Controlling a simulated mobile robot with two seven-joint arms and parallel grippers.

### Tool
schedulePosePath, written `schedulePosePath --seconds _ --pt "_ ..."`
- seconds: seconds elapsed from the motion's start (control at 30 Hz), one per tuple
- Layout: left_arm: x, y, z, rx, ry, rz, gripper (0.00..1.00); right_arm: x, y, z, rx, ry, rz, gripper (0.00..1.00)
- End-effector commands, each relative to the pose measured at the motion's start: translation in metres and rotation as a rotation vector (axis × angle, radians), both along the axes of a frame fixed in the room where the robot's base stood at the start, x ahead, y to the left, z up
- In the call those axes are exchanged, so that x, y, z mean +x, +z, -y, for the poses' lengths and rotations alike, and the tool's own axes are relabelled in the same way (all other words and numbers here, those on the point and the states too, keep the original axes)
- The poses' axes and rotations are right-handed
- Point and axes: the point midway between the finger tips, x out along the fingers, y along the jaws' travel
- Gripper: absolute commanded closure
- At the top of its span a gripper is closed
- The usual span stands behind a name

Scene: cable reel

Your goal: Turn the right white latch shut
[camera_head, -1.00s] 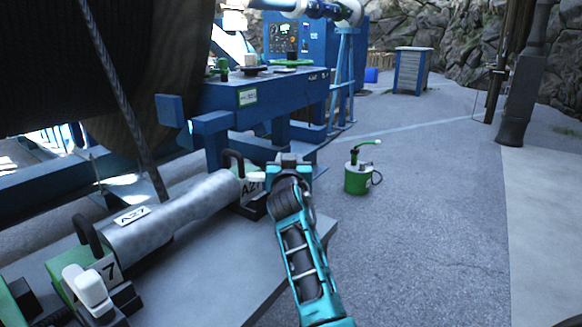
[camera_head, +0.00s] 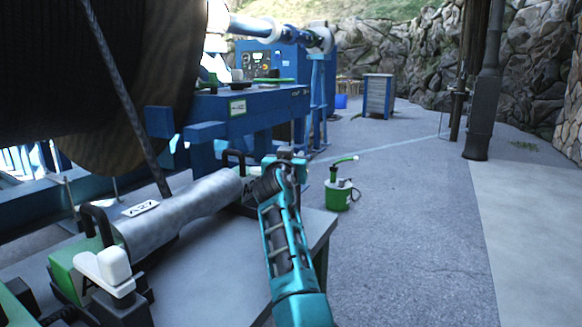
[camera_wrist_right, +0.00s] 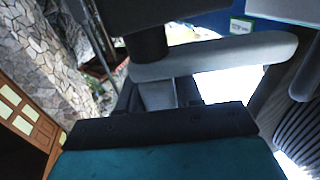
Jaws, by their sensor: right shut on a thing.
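My right gripper (camera_head: 272,168) is at the right clamp, at the far end of the grey metal cylinder (camera_head: 180,213). In the wrist view a pale latch bar (camera_wrist_right: 215,57) runs across just ahead of the gripper's dark parts. My gripper is shut on this right white latch; the exact contact is hard to see. The left white latch (camera_head: 104,268) is in plain view at the near end, by a green clamp block (camera_head: 75,264) with a black handle (camera_head: 92,215). My left gripper is out of view.
The cylinder lies on a grey table (camera_head: 228,275). A black handle (camera_head: 236,155) arches beside my right gripper. A blue frame (camera_head: 225,125) and the large dark reel (camera_head: 60,70) stand behind. A green can (camera_head: 338,196) stands on open pavement to the right.

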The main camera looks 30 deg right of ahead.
Motion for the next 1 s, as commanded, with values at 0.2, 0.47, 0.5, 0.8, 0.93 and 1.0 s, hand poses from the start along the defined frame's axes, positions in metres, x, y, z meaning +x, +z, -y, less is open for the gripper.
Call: schedulePosePath --seconds 0.2,0.47,0.5,0.8,0.93,1.0 --pt "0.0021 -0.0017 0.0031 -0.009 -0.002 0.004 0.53 0.0001 0.0017 0.0000 0.000 -0.068 0.003 1.00" --pt "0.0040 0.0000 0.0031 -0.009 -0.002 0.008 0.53 -0.0011 0.0022 0.0013 0.000 -0.180 -0.001 1.00" --pt "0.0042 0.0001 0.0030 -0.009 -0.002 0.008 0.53 -0.0013 0.0027 0.0014 -0.001 -0.198 0.000 1.00" --pt "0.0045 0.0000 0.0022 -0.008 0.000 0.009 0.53 -0.0033 0.0028 0.0028 -0.001 -0.303 0.003 1.00" --pt "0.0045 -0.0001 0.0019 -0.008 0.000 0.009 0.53 -0.0044 0.0030 0.0029 -0.004 -0.322 0.006 1.00" --pt "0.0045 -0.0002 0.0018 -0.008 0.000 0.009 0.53 -0.0046 0.0030 0.0029 -0.005 -0.326 0.007 1.00"
